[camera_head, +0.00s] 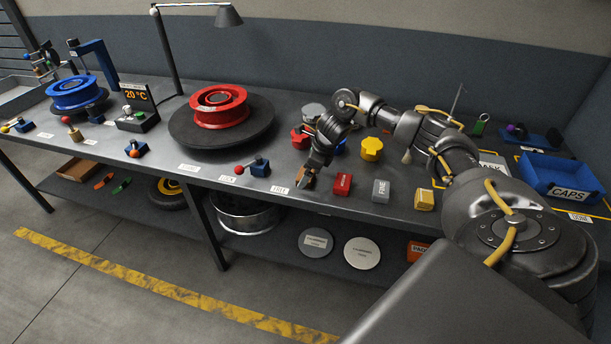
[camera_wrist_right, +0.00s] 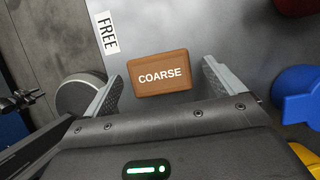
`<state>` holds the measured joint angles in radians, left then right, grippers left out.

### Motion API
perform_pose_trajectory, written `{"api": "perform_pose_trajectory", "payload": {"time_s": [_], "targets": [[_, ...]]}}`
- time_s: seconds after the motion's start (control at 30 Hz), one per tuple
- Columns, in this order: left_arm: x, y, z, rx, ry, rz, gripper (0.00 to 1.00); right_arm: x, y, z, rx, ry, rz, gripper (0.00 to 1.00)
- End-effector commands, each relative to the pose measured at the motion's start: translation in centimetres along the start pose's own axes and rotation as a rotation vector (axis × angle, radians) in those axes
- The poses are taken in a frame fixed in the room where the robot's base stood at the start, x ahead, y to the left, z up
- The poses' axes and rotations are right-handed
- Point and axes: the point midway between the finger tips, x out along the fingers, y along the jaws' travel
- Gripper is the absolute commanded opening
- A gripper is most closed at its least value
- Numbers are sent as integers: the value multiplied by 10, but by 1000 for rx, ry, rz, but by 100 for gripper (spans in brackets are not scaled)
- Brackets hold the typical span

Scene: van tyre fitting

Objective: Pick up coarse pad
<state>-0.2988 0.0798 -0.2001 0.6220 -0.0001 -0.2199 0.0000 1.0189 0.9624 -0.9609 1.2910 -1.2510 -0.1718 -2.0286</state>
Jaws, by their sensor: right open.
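The coarse pad (camera_wrist_right: 162,74) is a brown block marked COARSE, lying on the grey bench top. In the right wrist view it lies between and just ahead of the two fingers of my right gripper (camera_wrist_right: 160,88), which is open and empty. In the head view my right gripper (camera_head: 305,178) points down at the bench's front edge by the FREE label, and it mostly covers the pad (camera_head: 309,183). My left gripper does not show.
A red block (camera_head: 342,184), a grey FINE block (camera_head: 380,191) and a yellow block (camera_head: 424,200) stand right of the pad. A blue part with a red knob (camera_head: 259,167) is left. A red wheel rim (camera_head: 219,107) sits on a dark turntable. A blue CAPS bin (camera_head: 560,178) is far right.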

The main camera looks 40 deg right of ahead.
Motion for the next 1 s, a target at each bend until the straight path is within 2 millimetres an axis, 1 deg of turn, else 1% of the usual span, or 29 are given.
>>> {"api": "perform_pose_trajectory", "payload": {"time_s": [0.23,0.6,0.87,1.0], "targets": [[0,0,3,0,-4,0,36,2,0,0,0,-1,-1,94],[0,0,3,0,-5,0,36,1,0,0,0,-1,-1,46],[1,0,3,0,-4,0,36,0,0,1,0,-2,-1,46],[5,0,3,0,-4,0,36,-6,-1,4,-2,-4,-3,46]]}}
